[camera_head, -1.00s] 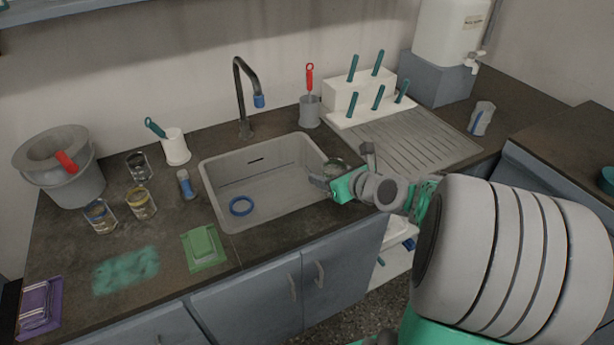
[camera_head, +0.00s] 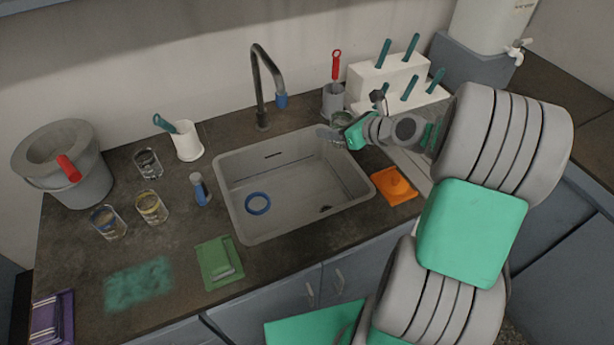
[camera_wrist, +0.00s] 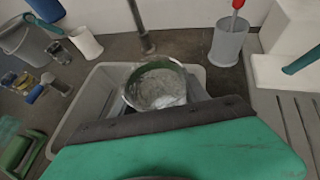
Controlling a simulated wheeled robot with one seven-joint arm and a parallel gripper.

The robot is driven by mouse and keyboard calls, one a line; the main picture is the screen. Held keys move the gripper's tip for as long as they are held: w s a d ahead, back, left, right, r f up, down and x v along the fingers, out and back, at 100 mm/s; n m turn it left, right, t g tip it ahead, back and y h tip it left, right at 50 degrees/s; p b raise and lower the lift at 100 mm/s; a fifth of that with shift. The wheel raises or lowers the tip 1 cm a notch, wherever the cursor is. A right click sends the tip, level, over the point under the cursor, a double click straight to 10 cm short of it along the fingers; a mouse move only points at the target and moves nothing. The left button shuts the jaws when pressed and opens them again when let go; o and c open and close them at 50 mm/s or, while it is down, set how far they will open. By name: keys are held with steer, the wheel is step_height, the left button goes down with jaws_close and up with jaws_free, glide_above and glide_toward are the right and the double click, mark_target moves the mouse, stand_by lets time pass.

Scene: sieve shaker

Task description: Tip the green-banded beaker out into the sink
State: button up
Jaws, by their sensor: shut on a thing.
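My gripper (camera_head: 334,132) is shut on the green-banded beaker, above the back right corner of the sink (camera_head: 238,215). The beaker (camera_wrist: 157,90) shows best in the wrist view, seen from above its mouth, with a greenish rim and grey, cloudy contents. It looks roughly upright. In the head view only a small part of the beaker (camera_head: 347,117) shows behind my gripper. The sink basin holds a blue ring (camera_head: 257,203) and has a drain at its right.
The faucet (camera_head: 257,85) stands behind the sink. A grey cup with a red-handled brush (camera_head: 334,100) and a white rack (camera_head: 385,75) are close by my gripper. An orange cloth (camera_head: 394,187) lies right of the sink. Several beakers (camera_head: 151,207) stand at left.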

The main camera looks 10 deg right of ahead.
step_height(320, 180, down, 9)
steer(key=w+n+g+y+p, duration=0.2)
steer(key=n+g+y+p, duration=0.3)
steer(key=n+p, duration=0.2)
steer(key=shift+w+d+r+g, duration=0.2)
steer(key=shift+w+g, duration=0.1)
steer(key=shift+w, duration=0.1)
steer(key=shift+a+r, duration=0.1)
steer(key=shift+r, duration=0.05)
